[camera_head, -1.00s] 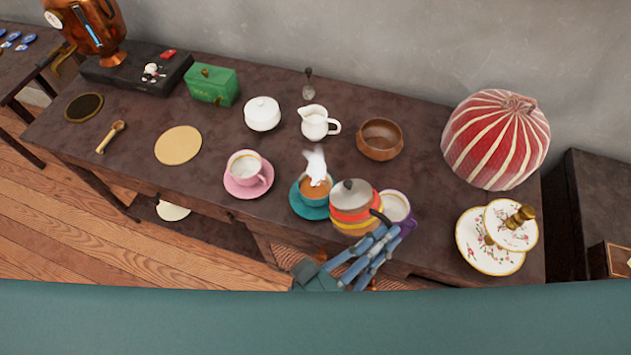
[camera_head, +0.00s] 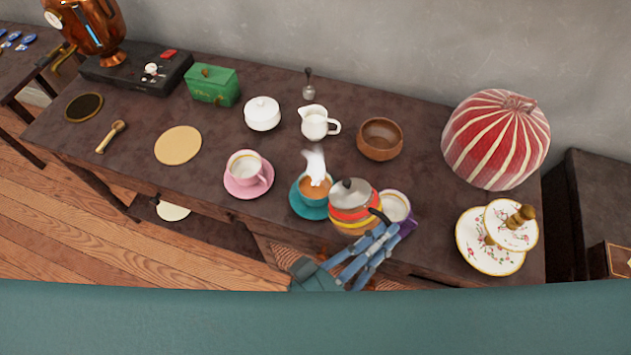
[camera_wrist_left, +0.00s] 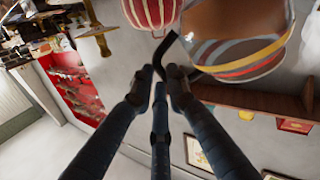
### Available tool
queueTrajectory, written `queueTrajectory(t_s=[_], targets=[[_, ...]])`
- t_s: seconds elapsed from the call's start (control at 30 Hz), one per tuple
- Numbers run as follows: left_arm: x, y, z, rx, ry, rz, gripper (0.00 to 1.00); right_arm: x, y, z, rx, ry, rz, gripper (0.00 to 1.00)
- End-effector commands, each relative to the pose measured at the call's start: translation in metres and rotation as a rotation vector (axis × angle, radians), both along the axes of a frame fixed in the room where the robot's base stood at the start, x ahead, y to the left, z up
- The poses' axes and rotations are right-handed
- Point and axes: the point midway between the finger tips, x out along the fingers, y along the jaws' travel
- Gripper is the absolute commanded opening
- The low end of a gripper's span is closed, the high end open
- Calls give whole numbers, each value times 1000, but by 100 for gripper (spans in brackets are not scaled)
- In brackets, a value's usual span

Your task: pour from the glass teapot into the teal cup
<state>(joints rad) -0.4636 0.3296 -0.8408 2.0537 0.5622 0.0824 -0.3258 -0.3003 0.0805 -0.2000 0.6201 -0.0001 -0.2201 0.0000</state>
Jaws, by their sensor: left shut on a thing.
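The teapot (camera_head: 354,215) has red, orange and yellow bands and a grey lid. It shows as see-through glass in the left wrist view (camera_wrist_left: 235,35). My left gripper (camera_head: 380,234) is shut on its dark handle (camera_wrist_left: 165,48). The teapot is held at the table's front edge, just right of the teal cup (camera_head: 297,196), and looks only slightly tilted. The teal cup holds brown liquid with white steam above it and stands on a teal saucer (camera_head: 309,214). No spout or stream shows clearly. My right gripper is out of view.
A purple cup (camera_head: 408,222) stands close behind the teapot's right side. A pink cup (camera_head: 233,170) on its saucer is left of the teal cup. A white jug (camera_head: 314,124) and wooden bowl (camera_head: 380,152) stand behind. Floral plates (camera_head: 482,257) lie at right.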

Motion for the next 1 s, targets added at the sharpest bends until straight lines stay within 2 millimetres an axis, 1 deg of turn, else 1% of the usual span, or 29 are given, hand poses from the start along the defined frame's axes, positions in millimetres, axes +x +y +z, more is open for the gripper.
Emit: queueTrajectory(t_s=[0.03, 0.63, 0.67, 0.77, 0.8, 0.87, 0.9, 0.93, 1.0], targets=[[2, 0, 4, -4, -9, 3, 0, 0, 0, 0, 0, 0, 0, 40], [3, 1, 5, -10, -1, 3, 0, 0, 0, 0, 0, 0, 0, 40], [1, 0, 4, -4, -6, 3, 0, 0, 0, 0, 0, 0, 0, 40], [-12, -11, -4, 65, -78, 1, 0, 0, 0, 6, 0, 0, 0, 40], [-17, -16, 2, 104, -122, 2, 0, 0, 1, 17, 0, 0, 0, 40], [-24, -22, 2, 160, -185, 2, 0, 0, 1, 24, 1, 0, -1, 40], [-26, -25, -8, 191, -221, 3, 0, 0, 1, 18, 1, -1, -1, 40], [-27, -26, -14, 209, -240, 3, 0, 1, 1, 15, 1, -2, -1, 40], [-29, -28, -16, 226, -264, 3, 0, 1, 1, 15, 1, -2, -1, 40]])
